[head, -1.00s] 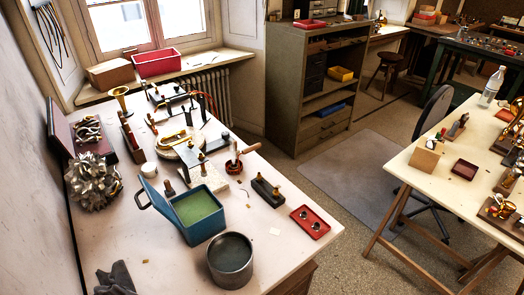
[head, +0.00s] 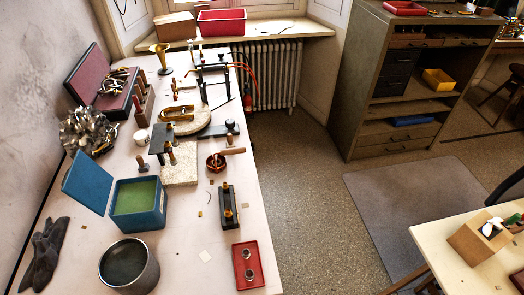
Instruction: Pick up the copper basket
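I cannot surely pick out a copper basket. A small round reddish-copper vessel (head: 215,162) with a wooden-handled tool across it stands on the long white workbench (head: 208,222), right of a pale stone slab (head: 181,172). It is too small to tell whether it is a basket. My gripper is not in view.
The bench also holds an open blue box (head: 138,222), a grey metal pot (head: 129,266), a red tray (head: 248,266) and a brass horn bell (head: 161,57). Bare floor (head: 300,200) lies right of the bench. A second white table (head: 450,262) stands at the lower right.

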